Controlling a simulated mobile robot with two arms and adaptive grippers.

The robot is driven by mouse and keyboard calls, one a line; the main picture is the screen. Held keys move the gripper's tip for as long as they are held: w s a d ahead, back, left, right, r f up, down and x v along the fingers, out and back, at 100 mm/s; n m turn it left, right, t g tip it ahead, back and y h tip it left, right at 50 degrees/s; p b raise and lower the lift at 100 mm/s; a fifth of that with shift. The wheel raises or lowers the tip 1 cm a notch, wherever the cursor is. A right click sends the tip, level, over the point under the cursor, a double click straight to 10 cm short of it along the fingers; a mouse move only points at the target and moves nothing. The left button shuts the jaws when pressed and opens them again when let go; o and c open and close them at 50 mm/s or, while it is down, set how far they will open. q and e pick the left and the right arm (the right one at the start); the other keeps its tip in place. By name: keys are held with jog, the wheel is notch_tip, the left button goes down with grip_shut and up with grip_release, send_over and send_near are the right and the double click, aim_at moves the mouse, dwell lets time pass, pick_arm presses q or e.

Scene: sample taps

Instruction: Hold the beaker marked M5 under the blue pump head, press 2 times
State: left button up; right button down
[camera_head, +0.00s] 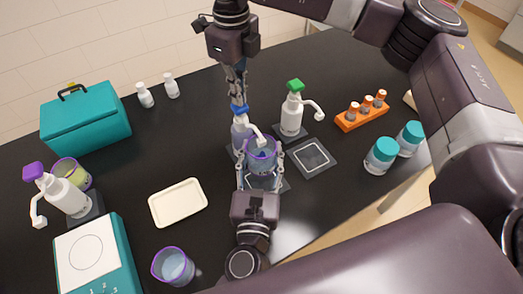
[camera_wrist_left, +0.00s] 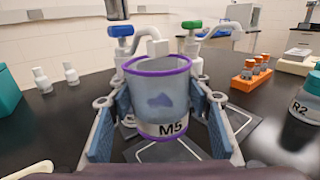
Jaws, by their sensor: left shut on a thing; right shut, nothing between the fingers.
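The beaker marked M5 (camera_wrist_left: 160,105) is clear with a purple rim, and some bluish liquid seems to show in it. My left gripper (camera_head: 260,160) is shut on it and holds it upright; the beaker also shows in the head view (camera_head: 262,158). The blue pump head (camera_head: 239,109) sits on a white bottle (camera_head: 240,132) just behind the beaker. Its white spout (camera_wrist_left: 156,47) is over the beaker's mouth. My right gripper (camera_head: 237,95) is shut and empty, pointing down right over the blue head; whether it touches cannot be told.
A green-headed pump (camera_head: 292,113) stands right of the blue one, with an empty dark mat (camera_head: 326,167) in front. A purple-headed pump (camera_head: 64,194), another beaker (camera_head: 173,267), a cream tray (camera_head: 160,215) and a teal scale (camera_head: 88,252) are left. Teal-lidded jars (camera_head: 381,157) are right.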

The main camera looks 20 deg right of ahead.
jog(key=shift+f, duration=0.25)
jog(key=shift+f, duration=0.5)
jog(key=shift+r, duration=1.35)
jog(key=shift+r, duration=2.55)
